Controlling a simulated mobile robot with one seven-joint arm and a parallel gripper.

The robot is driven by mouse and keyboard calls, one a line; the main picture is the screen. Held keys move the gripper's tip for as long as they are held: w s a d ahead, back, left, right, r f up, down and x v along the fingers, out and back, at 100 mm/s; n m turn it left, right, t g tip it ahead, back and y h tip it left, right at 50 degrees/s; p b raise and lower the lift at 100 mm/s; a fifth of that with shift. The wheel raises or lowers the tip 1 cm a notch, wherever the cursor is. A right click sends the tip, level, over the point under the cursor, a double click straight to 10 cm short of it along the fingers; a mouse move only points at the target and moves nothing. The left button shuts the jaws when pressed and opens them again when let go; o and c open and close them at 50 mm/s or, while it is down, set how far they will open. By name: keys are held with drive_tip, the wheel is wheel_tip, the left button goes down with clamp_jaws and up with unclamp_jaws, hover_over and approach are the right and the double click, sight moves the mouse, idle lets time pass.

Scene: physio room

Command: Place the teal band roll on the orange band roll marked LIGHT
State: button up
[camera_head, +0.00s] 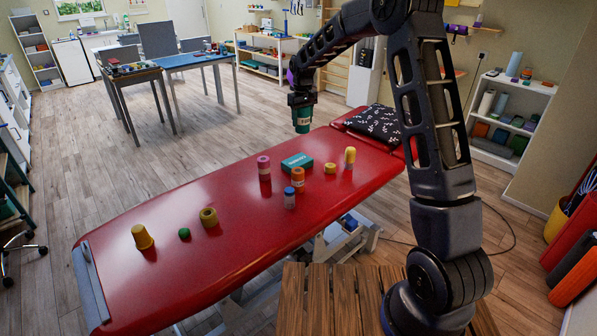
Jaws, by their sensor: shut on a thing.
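The teal band roll (302,126) hangs upright from my gripper (301,104), which is shut on it. It is in the air beyond the far edge of the red treatment table (225,195), with a pale label on its side. An orange band roll (298,183) with a light label band stands upright on the table, nearer the camera and below the held roll. The label's writing is too small to read. The two rolls are well apart.
A pink roll (263,168), teal box (297,160) and blue-topped jar (290,199) stand close around the orange roll. A yellow roll (330,168) and a yellow-topped item (350,157) are to its right. A yellow cup (142,237), green ball (184,233) and olive roll (209,217) lie left.

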drive_tip(key=shift+s+a+r, duration=0.2)
drive_tip(key=shift+a+r, duration=0.05)
drive_tip(key=shift+a, duration=0.2)
drive_tip(key=shift+s+a+r, duration=0.2)
drive_tip(key=shift+a, duration=0.2)
hover_over(298, 170)
wheel_tip(298, 170, down, 20)
drive_tip(key=shift+r, duration=0.15)
drive_tip(key=o, duration=1.2)
wheel_tip(298, 170, up, 12)
drive_tip(key=shift+s+r, duration=0.1)
